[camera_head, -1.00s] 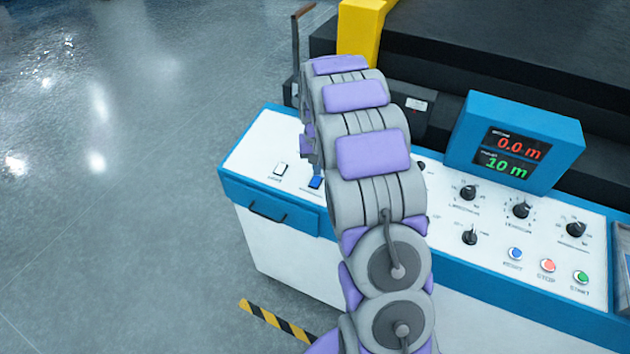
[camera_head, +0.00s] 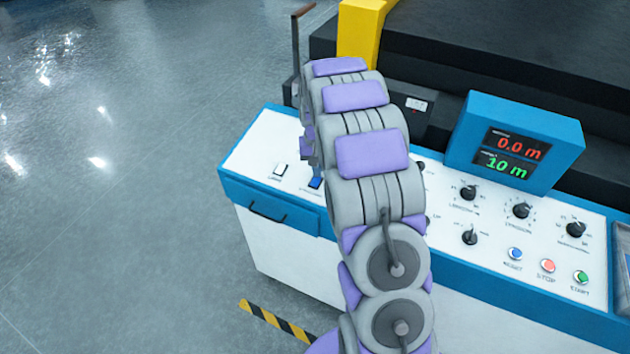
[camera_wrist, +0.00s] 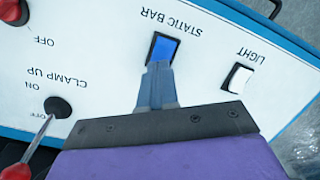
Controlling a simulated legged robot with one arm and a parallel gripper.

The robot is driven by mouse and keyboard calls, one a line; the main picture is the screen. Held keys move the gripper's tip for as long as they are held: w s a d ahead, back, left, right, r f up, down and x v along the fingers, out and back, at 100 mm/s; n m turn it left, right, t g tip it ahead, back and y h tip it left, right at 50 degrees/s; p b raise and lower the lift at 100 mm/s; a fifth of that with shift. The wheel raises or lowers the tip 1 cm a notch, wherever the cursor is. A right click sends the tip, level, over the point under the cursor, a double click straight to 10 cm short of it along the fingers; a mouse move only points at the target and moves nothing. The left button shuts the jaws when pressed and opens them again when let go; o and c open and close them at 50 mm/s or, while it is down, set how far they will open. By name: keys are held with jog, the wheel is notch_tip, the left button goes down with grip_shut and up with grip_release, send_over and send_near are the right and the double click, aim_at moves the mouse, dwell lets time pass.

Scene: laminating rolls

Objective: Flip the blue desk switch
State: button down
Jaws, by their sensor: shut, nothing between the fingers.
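The blue desk switch (camera_wrist: 164,48) sits in a black frame by the label "STATIC BAR" in the wrist view. It also shows in the head view (camera_head: 315,183), on the white desk panel just left of my arm. My gripper (camera_wrist: 159,72) is shut and empty, with its fingertips right at the near edge of the blue switch in the wrist view. Whether they touch it I cannot tell. My arm mostly hides the gripper in the head view.
A white light switch (camera_wrist: 237,78) is beside the blue one. A black clamp knob (camera_wrist: 58,107) and a red-handled tool (camera_wrist: 38,145) are on the other side. The desk (camera_head: 250,155) also carries several knobs, buttons and a display box (camera_head: 515,140).

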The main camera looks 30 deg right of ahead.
jog(key=shift+f, duration=0.5)
dwell(0.3)
jog(key=shift+r+p, duration=1.55)
jog(key=shift+r, duration=2.05)
jog(key=s+a+r+n, duration=0.1)
jog(key=s+a+r, duration=0.45)
jog(key=s, duration=0.35)
jog(key=s+a+r+n, duration=0.1)
jog(key=s+a+r, duration=0.45)
jog(key=s, duration=0.45)
jog(key=s+a+n+g, duration=0.1)
jog(key=s+a, duration=0.1)
jog(key=s, duration=0.8)
jog(key=s+a+n, duration=0.1)
jog(key=s+a, duration=0.2)
jog(key=s, duration=0.8)
jog(key=shift+a+g, duration=0.2)
jog(key=shift+g, duration=0.2)
